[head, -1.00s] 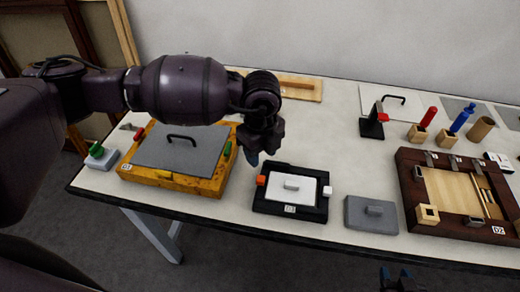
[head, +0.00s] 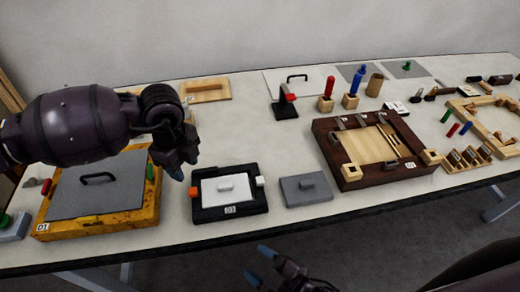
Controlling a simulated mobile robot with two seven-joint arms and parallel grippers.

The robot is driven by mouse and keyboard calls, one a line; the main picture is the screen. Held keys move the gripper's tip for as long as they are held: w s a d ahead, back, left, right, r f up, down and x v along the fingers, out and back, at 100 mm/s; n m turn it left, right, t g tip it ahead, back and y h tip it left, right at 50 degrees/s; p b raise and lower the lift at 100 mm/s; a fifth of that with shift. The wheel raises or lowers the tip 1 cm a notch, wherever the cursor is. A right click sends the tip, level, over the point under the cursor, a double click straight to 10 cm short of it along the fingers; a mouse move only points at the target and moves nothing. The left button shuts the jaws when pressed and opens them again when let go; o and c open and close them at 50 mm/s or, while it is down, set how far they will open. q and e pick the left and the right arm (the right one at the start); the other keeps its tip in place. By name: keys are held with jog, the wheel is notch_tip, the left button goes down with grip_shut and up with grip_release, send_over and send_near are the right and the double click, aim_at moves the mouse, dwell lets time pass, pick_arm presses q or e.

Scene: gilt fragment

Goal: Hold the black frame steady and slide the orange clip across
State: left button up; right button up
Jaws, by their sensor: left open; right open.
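The black frame (head: 228,210), labelled D3, lies flat on the table with a white plate (head: 220,191) with a small handle inside it. The orange clip (head: 194,193) sits on the frame's left side. A white clip (head: 260,181) sits on its right side. My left gripper (head: 183,170) is open and empty, above and just left of the frame's far left corner, apart from it. My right gripper (head: 262,264) is open and empty, low in the picture in front of the table's near edge.
A yellow frame (head: 98,225) with a grey plate lies left of the black frame. A grey block (head: 306,188) and a dark brown frame (head: 350,184) lie to its right. A red-and-black stand (head: 285,101) and several tools stand behind. Bare table lies behind the black frame.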

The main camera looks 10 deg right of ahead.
jog(key=a+r+n+y, duration=0.3)
jog(key=a+r+n, duration=0.2)
jog(key=a+r, duration=0.1)
notch_tip(320, 180, up, 9)
jog(key=m+g+h, duration=1.2)
jog(key=m, duration=2.4)
send_over(261, 180)
notch_tip(261, 180, down, 11)
